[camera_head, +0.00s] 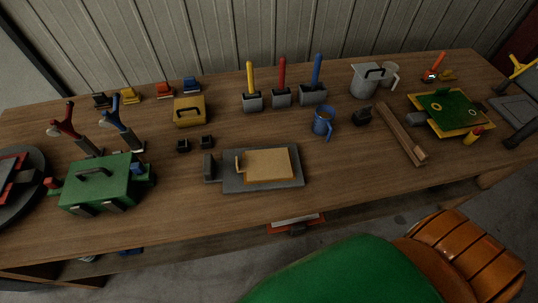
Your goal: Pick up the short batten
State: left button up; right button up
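Two wooden battens (401,134) lie side by side on the right half of the workbench, slanting from upper left to lower right. They touch or nearly touch, and I cannot tell clearly which is the short one. Their near ends are by the middle of the bench depth. Neither of my grippers shows in the head view.
A blue mug (323,122) and a small dark block (362,117) stand left of the battens. A green board with a yellow rim (449,112) lies to their right, and a grey pitcher (366,81) stands behind. The bench (350,185) is clear in front.

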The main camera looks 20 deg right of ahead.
aim_at(418, 154)
jog(key=z, duration=1.95)
jog(key=i+l+u, duration=0.15)
jog(key=l, duration=0.15)
jog(key=i+l+u, duration=0.1)
jog(key=l, duration=0.25)
